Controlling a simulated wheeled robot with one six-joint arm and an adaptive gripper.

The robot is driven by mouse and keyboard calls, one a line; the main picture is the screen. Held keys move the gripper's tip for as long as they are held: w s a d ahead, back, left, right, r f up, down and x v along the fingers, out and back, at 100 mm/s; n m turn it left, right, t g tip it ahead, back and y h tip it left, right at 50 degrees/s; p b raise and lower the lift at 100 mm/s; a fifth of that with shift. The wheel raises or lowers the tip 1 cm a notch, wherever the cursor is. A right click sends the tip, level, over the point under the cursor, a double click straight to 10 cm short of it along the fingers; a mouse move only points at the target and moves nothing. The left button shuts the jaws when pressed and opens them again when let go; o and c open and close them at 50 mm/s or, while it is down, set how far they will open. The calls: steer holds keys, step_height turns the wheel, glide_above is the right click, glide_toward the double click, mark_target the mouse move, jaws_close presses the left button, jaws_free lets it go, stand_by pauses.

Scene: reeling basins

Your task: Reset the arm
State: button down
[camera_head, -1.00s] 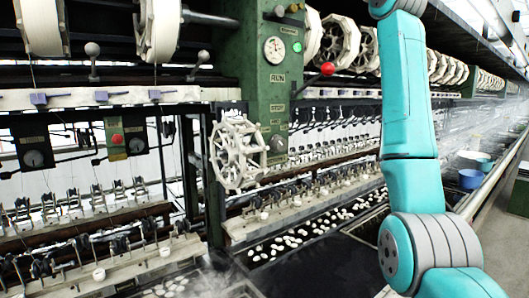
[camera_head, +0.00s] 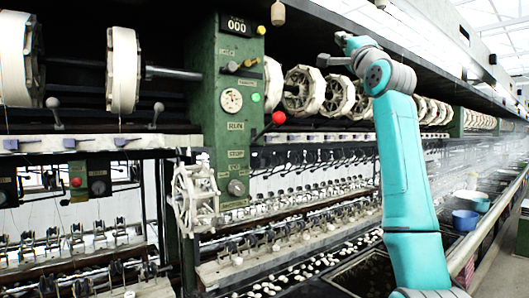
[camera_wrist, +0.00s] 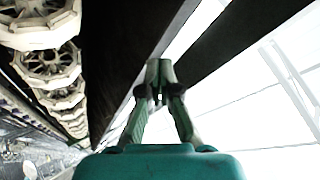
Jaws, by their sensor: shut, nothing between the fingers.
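My teal arm (camera_head: 405,165) rises on the right side of the head view and bends left at its grey wrist joint. My gripper (camera_wrist: 158,68) shows in the wrist view with its two greenish fingers meeting at the tips, shut and empty. In the head view, the small dark parts at the arm's top end lie in front of the reels and the dark overhead beam; the fingertips are hard to make out there. I cannot tell the gap between the gripper and the beam.
A green control post (camera_head: 232,110) with a red-knobbed lever (camera_head: 279,118) stands left of my arm. White reels (camera_head: 304,91) line the machine, also close on the wrist view's left (camera_wrist: 50,68). A dark beam (camera_wrist: 125,60) runs overhead. A blue basin (camera_head: 465,219) stands at right.

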steer(key=w+f+g+h, duration=0.1)
steer(key=w+f+h, duration=0.15)
steer(key=f, duration=1.55)
steer(key=w+f+g+h, duration=0.1)
steer(key=w+f, duration=0.3)
steer(key=f, duration=1.4)
steer(key=s+f+n+g+h, duration=0.1)
steer(key=s+f, duration=0.3)
steer(key=f, duration=0.8)
steer(key=s+f+n+g, duration=0.1)
steer(key=s+f, duration=0.4)
steer(key=f, duration=0.7)
steer(key=s+f+n+h, duration=0.1)
steer(key=s+f, duration=0.3)
steer(key=f, duration=0.7)
steer(key=s+f+n+g, duration=0.2)
steer(key=s+f, duration=0.9)
steer(key=s, duration=0.3)
steer(key=s+f+n+g, duration=0.1)
steer(key=s+f+n, duration=0.1)
steer(key=s+f, duration=1.05)
steer(key=s+r+n+g, duration=0.1)
steer(key=s+r+n, duration=0.2)
steer(key=s, duration=1.4)
steer(key=s+a+r+n+g, duration=0.1)
steer(key=s+r+n+g, duration=0.1)
steer(key=s, duration=1.5)
steer(key=shift+a+r+n+g, duration=0.3)
steer(key=shift+r+n, duration=0.2)
steer(key=shift+r, duration=0.25)
